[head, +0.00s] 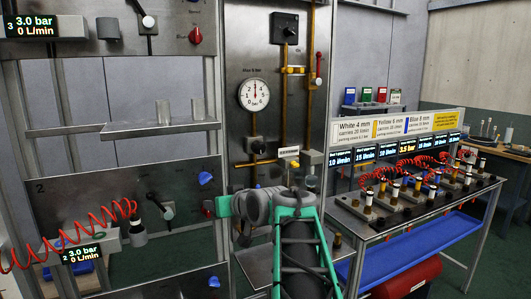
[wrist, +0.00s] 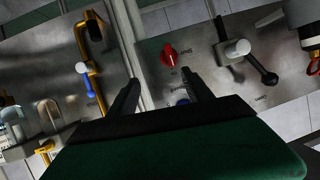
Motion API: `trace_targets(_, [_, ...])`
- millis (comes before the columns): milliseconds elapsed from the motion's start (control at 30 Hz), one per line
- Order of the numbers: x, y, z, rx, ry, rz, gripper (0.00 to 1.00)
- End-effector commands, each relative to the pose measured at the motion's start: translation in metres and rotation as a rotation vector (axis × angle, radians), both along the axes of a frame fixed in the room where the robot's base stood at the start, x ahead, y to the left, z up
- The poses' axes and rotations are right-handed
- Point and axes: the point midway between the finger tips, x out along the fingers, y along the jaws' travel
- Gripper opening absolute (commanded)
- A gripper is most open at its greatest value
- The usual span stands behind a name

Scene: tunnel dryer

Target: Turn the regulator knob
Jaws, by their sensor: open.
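My gripper (wrist: 163,79) is open and empty in front of the panel marked 2 (head: 110,185). This panel has a blue knob (head: 205,178) at its upper right and a red knob (head: 208,208) below it. In the wrist view the red knob (wrist: 170,54) lies beyond the fingertips, apart from them. The blue knob (wrist: 183,100) shows beside the right finger, partly hidden. I cannot tell whether it touches, or which knob is the regulator. In the head view my green hand (head: 224,206) is close to the red knob; the fingers cannot be made out.
A lever (head: 168,212) and a coiled red hose (head: 105,220) are on the same panel. To the right is a gauge panel (head: 253,95) with yellow pipes. A bench (head: 420,205) with several valves and a blue tray (head: 420,245) stands at the right.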

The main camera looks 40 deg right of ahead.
Motion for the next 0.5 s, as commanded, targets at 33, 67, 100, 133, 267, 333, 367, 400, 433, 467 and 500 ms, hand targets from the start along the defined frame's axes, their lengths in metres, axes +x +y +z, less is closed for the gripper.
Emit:
trace_targets(33, [-0.006, -0.051, 0.026, -0.023, -0.097, -0.049, 0.59])
trace_targets(67, [-0.011, -0.073, 0.043, -0.04, -0.155, -0.064, 0.59])
trace_targets(100, [-0.018, -0.098, 0.063, -0.061, -0.221, -0.083, 0.59])
trace_targets(133, [-0.025, -0.113, 0.075, -0.077, -0.263, -0.092, 0.59])
trace_targets(267, [-0.044, -0.147, 0.106, -0.114, -0.363, -0.112, 0.59])
trace_targets(333, [-0.041, -0.151, 0.112, -0.12, -0.379, -0.112, 0.59])
trace_targets(367, [-0.037, -0.152, 0.113, -0.119, -0.38, -0.111, 0.59])
trace_targets(400, [-0.031, -0.153, 0.113, -0.118, -0.379, -0.109, 0.59])
trace_targets(433, [-0.026, -0.154, 0.113, -0.118, -0.377, -0.109, 0.59])
trace_targets(467, [-0.02, -0.155, 0.114, -0.118, -0.377, -0.108, 0.59])
trace_targets(500, [-0.012, -0.157, 0.114, -0.118, -0.376, -0.109, 0.59])
